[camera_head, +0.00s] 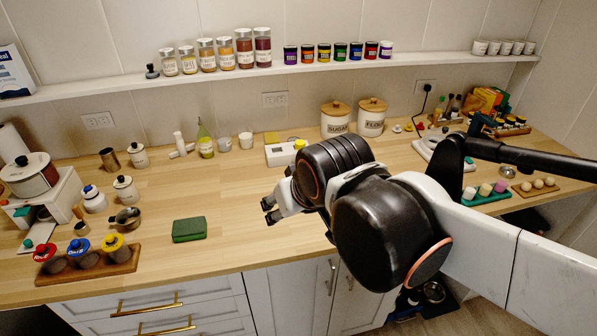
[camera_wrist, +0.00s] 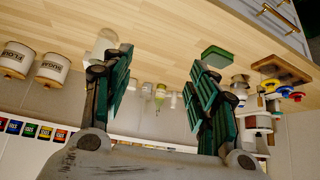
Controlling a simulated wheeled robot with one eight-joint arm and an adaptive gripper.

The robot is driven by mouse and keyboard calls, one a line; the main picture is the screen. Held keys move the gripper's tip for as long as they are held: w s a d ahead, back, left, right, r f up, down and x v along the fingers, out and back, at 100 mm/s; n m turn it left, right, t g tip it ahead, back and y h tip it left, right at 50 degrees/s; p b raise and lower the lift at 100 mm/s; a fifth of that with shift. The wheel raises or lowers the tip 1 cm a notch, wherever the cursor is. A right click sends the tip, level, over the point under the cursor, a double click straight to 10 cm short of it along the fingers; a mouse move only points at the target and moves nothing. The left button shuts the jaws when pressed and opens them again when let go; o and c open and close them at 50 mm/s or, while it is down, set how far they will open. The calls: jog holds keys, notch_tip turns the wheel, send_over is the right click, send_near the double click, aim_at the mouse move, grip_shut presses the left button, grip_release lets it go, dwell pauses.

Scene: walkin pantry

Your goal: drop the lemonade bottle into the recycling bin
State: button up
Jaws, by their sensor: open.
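A yellow cap (camera_head: 300,144) shows behind my arm in the head view; the body below it is hidden. In the wrist view a pale, clear bottle-like thing (camera_wrist: 106,40) stands behind my left-hand finger. It may be the lemonade bottle, but I cannot read a label. A yellow-green bottle (camera_head: 206,142) stands upright near the wall, and also shows between my fingers in the wrist view (camera_wrist: 159,95), well beyond them. My gripper (camera_head: 269,210) is open and empty above the counter; its green-padded fingers (camera_wrist: 161,68) are spread. I see no recycling bin.
The wooden counter (camera_head: 240,195) has clear room left of my gripper. A green sponge (camera_head: 189,229) lies near the front edge. SUGAR (camera_head: 335,121) and FLOUR (camera_head: 371,120) canisters stand behind my arm. A shelf (camera_head: 120,86) holds several jars.

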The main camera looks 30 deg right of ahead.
jog(key=w+d+r+m+h+p, duration=0.1)
jog(key=w+d+r+p, duration=0.15)
jog(key=w, duration=0.25)
jog(key=w+d+r+m+h+p, duration=0.1)
jog(key=w+d+m+p, duration=0.15)
jog(key=w, duration=0.35)
jog(key=h+p, duration=0.1)
jog(key=p, duration=0.2)
send_near(300, 143)
jog(key=shift+m+t, duration=0.25)
jog(key=shift+t, duration=0.15)
jog(key=b+x, duration=0.1)
jog(key=x, duration=0.4)
jog(key=shift+f, duration=0.45)
jog(key=shift+d+b+x, duration=0.2)
jog(key=shift+b+x, duration=0.65)
jog(key=shift+x, duration=1.7)
jog(key=c, duration=1.1)
